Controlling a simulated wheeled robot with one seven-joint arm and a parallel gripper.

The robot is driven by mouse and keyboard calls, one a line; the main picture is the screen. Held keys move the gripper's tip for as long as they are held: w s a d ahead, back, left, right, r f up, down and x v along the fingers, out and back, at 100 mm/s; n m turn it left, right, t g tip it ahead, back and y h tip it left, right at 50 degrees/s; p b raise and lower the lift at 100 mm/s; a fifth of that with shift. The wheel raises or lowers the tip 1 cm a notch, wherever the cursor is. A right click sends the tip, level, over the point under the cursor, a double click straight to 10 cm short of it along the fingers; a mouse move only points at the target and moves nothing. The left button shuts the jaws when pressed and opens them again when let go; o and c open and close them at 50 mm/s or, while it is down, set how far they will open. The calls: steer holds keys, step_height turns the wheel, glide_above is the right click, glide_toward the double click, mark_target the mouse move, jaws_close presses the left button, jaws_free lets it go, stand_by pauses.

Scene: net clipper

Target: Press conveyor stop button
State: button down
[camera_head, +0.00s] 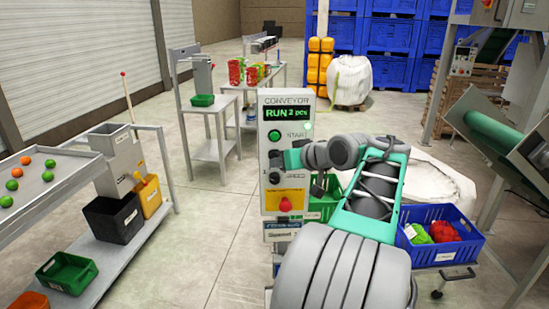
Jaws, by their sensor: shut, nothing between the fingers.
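The conveyor control box (267,112) stands upright in the middle, and its green display (289,114) reads "RUN 2 pcs". A green button (274,135) marked START sits below the display. A red mushroom button (285,204) on a yellow plate (296,193) is low on the panel. My gripper (280,158) is shut and empty, in front of the panel just below START. It covers part of the panel there, so a stop button in that row is hidden or cannot be made out. Whether the fingertips touch the panel cannot be told.
A blue crate (459,252) with red and green net bags is right of my arm. A white sack (432,179) lies behind it. A sloped conveyor (500,140) stands at right, a sorting table (60,168) at left.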

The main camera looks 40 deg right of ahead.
steer(key=shift+w, duration=0.1)
stand_by(0.5)
steer(key=shift+w+d, duration=0.3)
steer(key=shift+w+d+p, duration=0.25)
steer(key=shift+w+p, duration=0.1)
stand_by(0.7)
steer(key=shift+s+a, duration=0.1)
steer(key=shift+s, duration=0.05)
steer(key=shift+s+a+b, duration=0.45)
steer(key=shift+s, duration=0.1)
steer(key=s+a+b, duration=0.1)
steer(key=s+a, duration=0.2)
steer(key=shift+s+a+b, duration=0.1)
steer(key=shift+s+b, duration=0.3)
